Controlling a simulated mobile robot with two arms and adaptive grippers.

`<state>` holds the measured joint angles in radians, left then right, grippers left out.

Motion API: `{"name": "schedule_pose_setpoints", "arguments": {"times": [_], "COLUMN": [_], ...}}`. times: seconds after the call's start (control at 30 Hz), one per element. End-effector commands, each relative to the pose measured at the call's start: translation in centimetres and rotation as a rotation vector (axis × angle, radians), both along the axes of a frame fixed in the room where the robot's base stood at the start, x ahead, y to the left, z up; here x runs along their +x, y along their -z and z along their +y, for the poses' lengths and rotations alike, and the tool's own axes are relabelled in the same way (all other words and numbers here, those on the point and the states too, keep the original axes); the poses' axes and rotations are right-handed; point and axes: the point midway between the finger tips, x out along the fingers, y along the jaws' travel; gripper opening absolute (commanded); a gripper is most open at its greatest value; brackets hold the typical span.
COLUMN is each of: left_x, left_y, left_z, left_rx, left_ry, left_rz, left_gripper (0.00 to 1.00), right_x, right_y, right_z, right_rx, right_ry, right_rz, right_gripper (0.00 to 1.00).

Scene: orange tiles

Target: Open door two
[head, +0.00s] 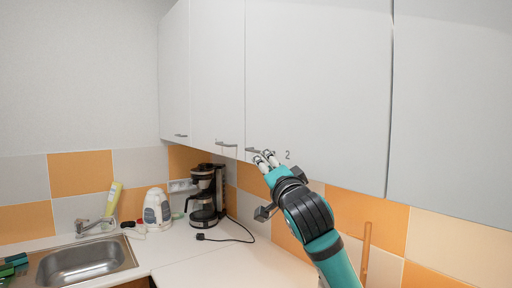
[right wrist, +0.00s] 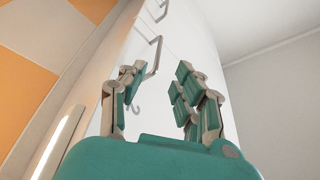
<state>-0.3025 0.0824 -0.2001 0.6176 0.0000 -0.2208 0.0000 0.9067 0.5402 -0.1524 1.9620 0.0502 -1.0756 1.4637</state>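Door two (head: 315,80) is a flat light-grey upper cabinet door with a small "2" (head: 287,155) near its lower edge. It looks shut, flush with its neighbours. Its metal bar handle (head: 252,150) is at the lower left corner, partly covered by my fingers. My right gripper (head: 265,160) is raised at that corner, its fingertips close to the handle. In the right wrist view, the fingers (right wrist: 158,82) are spread apart with nothing between their pads, and the handle (right wrist: 155,55) is just beyond the tips. I cannot tell whether they touch.
Neighbouring cabinet doors stand left (head: 216,70) and right (head: 452,110), both looking shut. Below are a coffee maker (head: 205,195), a white kettle (head: 156,210) and a sink (head: 85,262) on the counter. A wooden stick (head: 366,250) stands by the tiles, right of my arm.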

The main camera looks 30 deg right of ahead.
Motion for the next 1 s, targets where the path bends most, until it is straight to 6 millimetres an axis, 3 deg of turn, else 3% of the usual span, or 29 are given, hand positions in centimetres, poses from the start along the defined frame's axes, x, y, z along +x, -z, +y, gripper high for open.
{"name": "schedule_pose_setpoints", "arguments": {"times": [0.2, 0.43, 0.87, 1.0], "left_x": [0.4, 0.6, 0.4, 0.4], "left_y": [-2.4, -3.7, -3.9, -3.9], "left_z": [-0.2, -0.3, -0.3, -0.3], "left_rx": [-0.003, -0.005, -0.004, -0.003], "left_ry": [-0.001, -0.001, -0.001, -0.001], "left_rz": [-0.008, -0.009, -0.006, -0.005], "left_gripper": [0.00, 0.00, 0.00, 0.00], "right_x": [4.6, 7.8, 8.8, 8.8], "right_y": [-1.5, -2.0, -1.9, -1.9], "right_z": [-1.0, -1.6, -1.7, -1.7], "right_rx": [0.000, 0.001, 0.000, 0.000], "right_ry": [0.003, 0.002, 0.001, 0.001], "right_rz": [0.002, 0.001, -0.001, -0.001], "right_gripper": [0.32, 0.32, 0.32, 0.15]}}
